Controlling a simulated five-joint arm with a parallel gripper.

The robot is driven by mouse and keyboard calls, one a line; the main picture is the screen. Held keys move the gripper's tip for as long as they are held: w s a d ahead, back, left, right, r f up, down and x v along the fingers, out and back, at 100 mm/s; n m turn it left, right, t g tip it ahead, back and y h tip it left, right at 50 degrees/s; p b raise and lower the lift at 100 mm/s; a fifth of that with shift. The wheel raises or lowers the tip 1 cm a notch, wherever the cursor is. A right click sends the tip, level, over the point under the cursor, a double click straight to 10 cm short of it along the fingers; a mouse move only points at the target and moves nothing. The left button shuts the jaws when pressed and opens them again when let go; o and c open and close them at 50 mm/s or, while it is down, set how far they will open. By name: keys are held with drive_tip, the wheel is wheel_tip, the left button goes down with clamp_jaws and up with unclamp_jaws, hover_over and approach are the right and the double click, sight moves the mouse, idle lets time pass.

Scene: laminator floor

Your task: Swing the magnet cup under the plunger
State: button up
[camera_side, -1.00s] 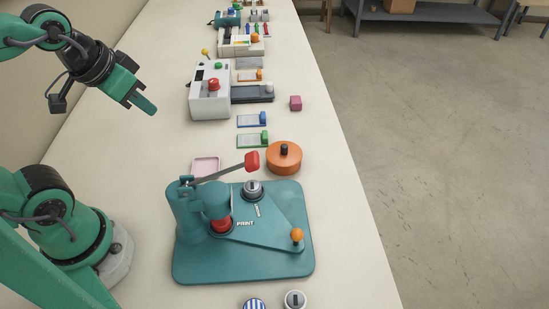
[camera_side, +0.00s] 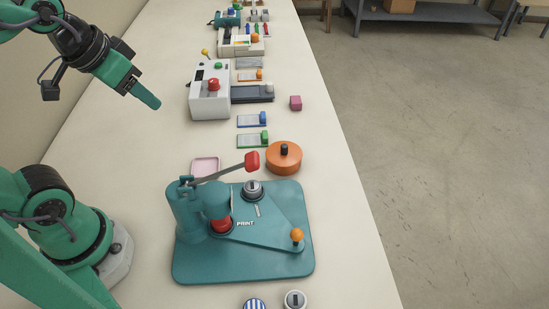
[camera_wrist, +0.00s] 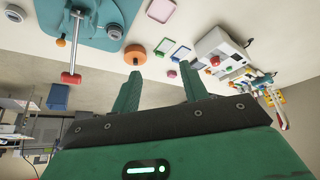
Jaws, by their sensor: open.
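The teal press (camera_side: 195,262) stands on the bench, well apart from my gripper. Its plunger column (camera_side: 190,212) is at the left, with a red cup (camera_side: 221,225) beneath it, beside the word PRINT. A silver cup (camera_side: 253,189) sits at the back of the triangular swing plate (camera_side: 268,232); I cannot read its label. An orange knob (camera_side: 297,235) is at the plate's front right corner. A red-ended lever (camera_side: 252,162) reaches up over the back. My gripper (camera_side: 150,101) is above the bench, back left of the press. In the wrist view my gripper (camera_wrist: 160,88) is open and empty.
An orange pot (camera_side: 284,160) and a pink tray (camera_side: 206,167) lie behind the press. A white machine (camera_side: 209,101), small blue and green-handled plates and a pink cube (camera_side: 295,103) stand further back. Loose round parts (camera_side: 295,299) sit in front.

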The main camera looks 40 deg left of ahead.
drive_tip(key=w+d+r+n+g, duration=0.35)
drive_tip(key=w+d+r, duration=0.45)
drive_tip(key=d, duration=0.4)
drive_tip(key=n+g+y, duration=0.3)
drive_tip(key=n+g, duration=0.1)
drive_tip(key=g, duration=0.1)
hover_over(299, 232)
drive_tip(key=w+d, duration=0.2)
drive_tip(key=d, duration=0.1)
wheel_tip(299, 232, down, 23)
drive_tip(key=shift+a+f, duration=0.1)
drive_tip(key=shift+a, duration=0.1)
drive_tip(key=shift+x, duration=3.85)
